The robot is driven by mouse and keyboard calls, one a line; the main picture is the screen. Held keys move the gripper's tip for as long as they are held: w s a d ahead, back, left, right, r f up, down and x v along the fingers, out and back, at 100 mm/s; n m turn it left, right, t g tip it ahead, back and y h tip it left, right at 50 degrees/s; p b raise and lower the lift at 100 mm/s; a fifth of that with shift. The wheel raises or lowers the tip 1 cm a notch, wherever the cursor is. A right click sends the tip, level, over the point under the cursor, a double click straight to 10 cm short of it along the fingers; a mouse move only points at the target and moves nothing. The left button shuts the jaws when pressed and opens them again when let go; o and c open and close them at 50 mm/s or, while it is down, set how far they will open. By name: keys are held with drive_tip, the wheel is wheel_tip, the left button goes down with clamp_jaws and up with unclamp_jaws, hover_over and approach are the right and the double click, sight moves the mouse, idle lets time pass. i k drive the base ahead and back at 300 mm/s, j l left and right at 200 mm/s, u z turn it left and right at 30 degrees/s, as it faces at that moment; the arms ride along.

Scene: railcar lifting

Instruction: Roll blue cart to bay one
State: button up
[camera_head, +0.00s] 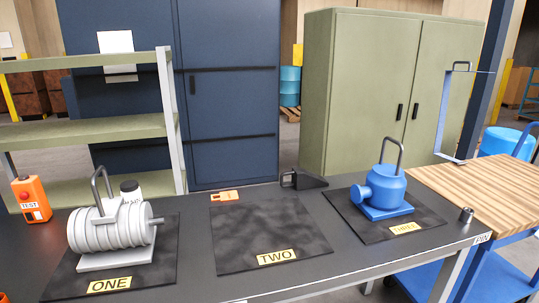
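A blue cart with a striped wooden top (475,192) stands at the right, against the right end of the dark workbench. Its blue lower shelf (505,278) shows below, cut off by the frame edge, and its wheels cannot be made out. A black mat labelled ONE (168,262) lies at the bench's left end. A grey ribbed cylindrical unit (112,228) with a lifting handle sits on it. My gripper is not in view.
Mat TWO (262,225) is bare except for an orange tag (225,196) at its back edge. A blue pump-like unit (385,188) sits on mat THREE (425,222). A black wedge (303,180), a small pin (466,215) and an orange TEST box (31,198) stand on the bench.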

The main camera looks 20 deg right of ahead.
sight(502, 190)
drive_tip(key=l, duration=0.8)
drive_tip(key=l+u, duration=0.1)
drive_tip(key=l, duration=0.65)
drive_tip(key=k+l, duration=0.1)
drive_tip(key=l, duration=0.7)
drive_tip(key=k+l, duration=0.1)
drive_tip(key=l, duration=0.7)
drive_tip(key=l+u, duration=0.1)
drive_tip(key=l, duration=0.65)
drive_tip(key=k+l, duration=0.15)
drive_tip(key=l, duration=1.4)
drive_tip(key=k+l+u, duration=0.1)
drive_tip(key=l, duration=1.75)
drive_tip(key=k+l+u, duration=0.1)
drive_tip(key=l, duration=0.9)
